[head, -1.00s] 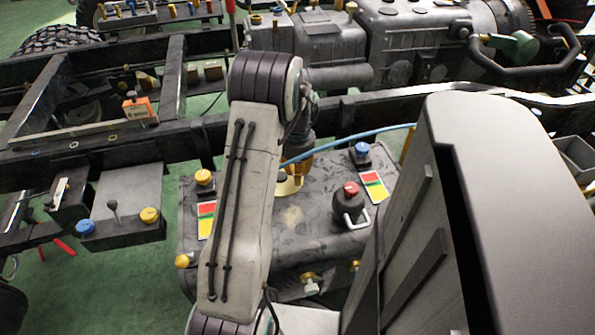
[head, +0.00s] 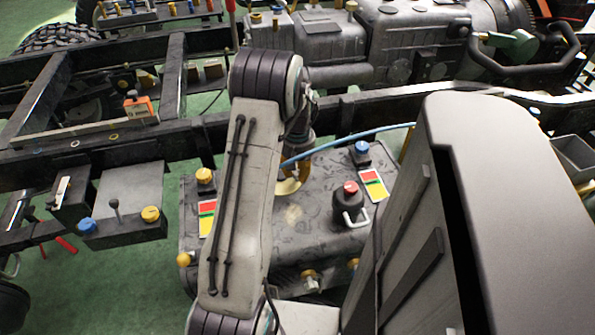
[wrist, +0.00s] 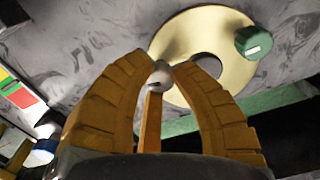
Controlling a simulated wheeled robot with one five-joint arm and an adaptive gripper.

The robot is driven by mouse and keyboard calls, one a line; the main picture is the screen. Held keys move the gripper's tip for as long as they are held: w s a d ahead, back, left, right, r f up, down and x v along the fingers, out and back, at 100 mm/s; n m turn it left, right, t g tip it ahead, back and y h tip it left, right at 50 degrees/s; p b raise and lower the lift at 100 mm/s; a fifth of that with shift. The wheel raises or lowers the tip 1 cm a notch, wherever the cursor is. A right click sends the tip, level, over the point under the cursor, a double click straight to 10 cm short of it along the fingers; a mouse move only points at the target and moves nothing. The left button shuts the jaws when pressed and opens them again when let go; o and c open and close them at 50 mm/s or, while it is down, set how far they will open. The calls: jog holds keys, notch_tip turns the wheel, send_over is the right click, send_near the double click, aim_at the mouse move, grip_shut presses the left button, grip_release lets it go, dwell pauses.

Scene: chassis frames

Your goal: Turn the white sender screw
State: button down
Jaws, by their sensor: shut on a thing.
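In the wrist view, the white sender screw (wrist: 161,76) is a small pale rounded head between my fingertips. My gripper (wrist: 163,68) has two ribbed yellow-brown fingers, bowed around it and shut on it. A round gold plate (wrist: 220,82) with a dark oval area lies on the grey tank just beyond the fingertips. In the head view, my gripper (head: 292,186) is low over the top of the dark grey tank (head: 315,240). My arm hides part of it, and the screw cannot be made out there.
A green cap (wrist: 254,40) stands on the gold plate's right edge. On the tank are a red-topped black canister (head: 349,203), a blue cap (head: 362,148) and a yellow cap (head: 204,176). A blue hose (head: 345,140) runs behind my gripper. A black frame rail (head: 360,105) crosses behind.

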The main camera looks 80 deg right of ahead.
aim_at(297, 172)
jog(key=shift+a+f, duration=0.1)
dwell(0.3)
jog(key=c, duration=1)
grip_release()
jog(key=shift+c, duration=0.2)
notch_tip(297, 172, up, 12)
dwell(0.3)
